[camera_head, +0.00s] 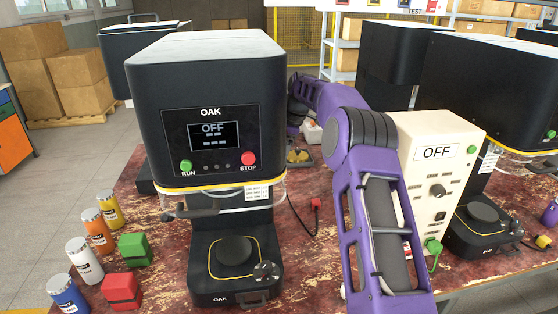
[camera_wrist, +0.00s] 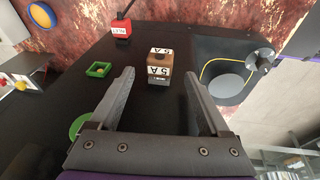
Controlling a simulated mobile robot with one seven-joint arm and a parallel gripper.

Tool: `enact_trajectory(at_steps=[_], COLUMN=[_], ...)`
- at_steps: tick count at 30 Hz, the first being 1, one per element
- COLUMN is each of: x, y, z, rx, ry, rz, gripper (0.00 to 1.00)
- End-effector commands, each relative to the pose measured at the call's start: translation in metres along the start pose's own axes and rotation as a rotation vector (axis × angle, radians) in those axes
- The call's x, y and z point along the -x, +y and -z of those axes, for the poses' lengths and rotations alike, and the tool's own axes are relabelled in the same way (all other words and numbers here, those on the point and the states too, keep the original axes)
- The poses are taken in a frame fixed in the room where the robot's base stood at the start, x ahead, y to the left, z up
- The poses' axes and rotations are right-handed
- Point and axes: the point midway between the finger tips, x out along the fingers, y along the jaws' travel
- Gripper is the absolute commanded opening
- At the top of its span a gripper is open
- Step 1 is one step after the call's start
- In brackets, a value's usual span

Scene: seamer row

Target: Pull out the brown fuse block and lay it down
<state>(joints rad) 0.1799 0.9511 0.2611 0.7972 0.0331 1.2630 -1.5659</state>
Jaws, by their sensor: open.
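The brown fuse block (camera_wrist: 159,61) shows in the wrist view, with white labels reading 5A. It sits against a black panel (camera_wrist: 122,124). My gripper (camera_wrist: 159,76) is open, with one grey finger on each side of the block's line. The block appears between and just beyond the fingertips, and I see no finger touching it. The gap in depth is hard to judge. In the head view my purple arm stands right of the OAK machine; I cannot make out the gripper or the brown block there.
In the wrist view, a green square frame (camera_wrist: 98,69) and a red tagged plug (camera_wrist: 121,27) are left of the block. In the head view, the OAK machine (camera_head: 207,95) and a cream control box (camera_head: 437,150) flank my arm. Cans and coloured blocks occupy the table's left.

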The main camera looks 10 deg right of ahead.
Motion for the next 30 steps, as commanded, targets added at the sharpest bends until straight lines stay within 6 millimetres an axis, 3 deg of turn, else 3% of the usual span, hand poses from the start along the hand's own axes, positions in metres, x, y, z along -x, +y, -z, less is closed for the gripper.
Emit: enact_trajectory(at_steps=[6,15,28,30], x=[-0.017,-0.019,-0.018,-0.018], y=[0.000,0.000,0.000,0.000], z=[0.000,0.000,0.000,0.000], rx=[0.000,0.000,0.000,0.000], ry=[0.000,0.000,0.000,0.000], rz=[0.001,-0.001,0.000,0.000], gripper=[0.80,0.80,0.05,0.00])
